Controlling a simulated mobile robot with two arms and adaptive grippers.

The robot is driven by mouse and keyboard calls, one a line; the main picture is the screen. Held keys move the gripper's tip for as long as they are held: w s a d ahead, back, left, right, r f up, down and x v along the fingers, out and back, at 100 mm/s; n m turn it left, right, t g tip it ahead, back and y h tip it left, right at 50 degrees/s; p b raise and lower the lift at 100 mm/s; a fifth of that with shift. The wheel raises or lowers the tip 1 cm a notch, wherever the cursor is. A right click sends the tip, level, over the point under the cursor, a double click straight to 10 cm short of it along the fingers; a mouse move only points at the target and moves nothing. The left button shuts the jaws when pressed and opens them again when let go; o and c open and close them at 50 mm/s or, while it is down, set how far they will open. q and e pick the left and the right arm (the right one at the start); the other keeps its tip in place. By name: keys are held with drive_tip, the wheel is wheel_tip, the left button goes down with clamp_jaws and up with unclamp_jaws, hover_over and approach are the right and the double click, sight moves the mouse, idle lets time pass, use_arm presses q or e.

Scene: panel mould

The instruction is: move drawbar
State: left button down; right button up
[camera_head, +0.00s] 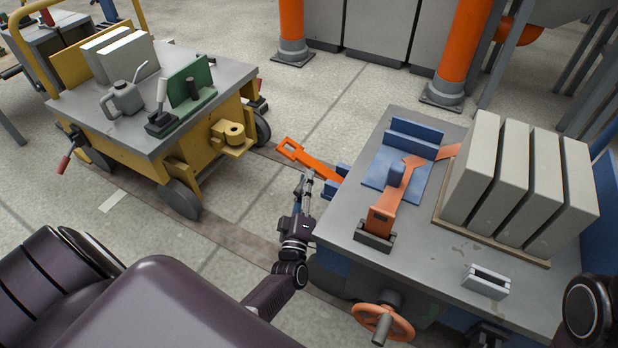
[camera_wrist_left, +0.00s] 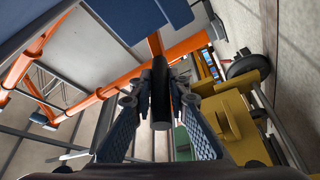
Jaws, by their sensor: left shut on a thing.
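The orange drawbar (camera_head: 312,161) juts from the blue cart's side toward the yellow cart, with a loop at its free end. The yellow cart's hitch (camera_head: 232,138) stands up and left of that loop, with a gap between them. My left gripper (camera_head: 306,183) is beside the drawbar, near the blue cart's edge. In the left wrist view its fingers (camera_wrist_left: 160,105) are closed around a black cylindrical grip (camera_wrist_left: 160,88) with an orange bar behind it. How the grip joins the drawbar is partly hidden.
The blue cart's grey top (camera_head: 440,262) carries upright pale panels (camera_head: 515,180), a blue fixture (camera_head: 400,165) and an orange lever (camera_head: 384,207). An orange handwheel (camera_head: 383,321) sits below its front edge. The yellow cart (camera_head: 150,166) carries a can (camera_head: 122,99).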

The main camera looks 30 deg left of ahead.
use_arm(q)
drive_tip(key=shift+a+f+n+g+p, duration=0.15)
drive_tip(key=shift+f+n+g, duration=0.4)
drive_tip(key=shift+n, duration=0.5)
drive_tip(key=shift+a+f+n+g+p, duration=0.15)
drive_tip(key=shift+f+n+g, duration=0.2)
drive_tip(key=shift+f+n, duration=0.55)
drive_tip(key=shift+n, duration=0.25)
drive_tip(key=c, duration=1.8)
unclamp_jaws()
drive_tip(key=shift+c, duration=0.2)
drive_tip(key=shift+r, duration=0.1)
drive_tip(key=shift+d+r, duration=0.1)
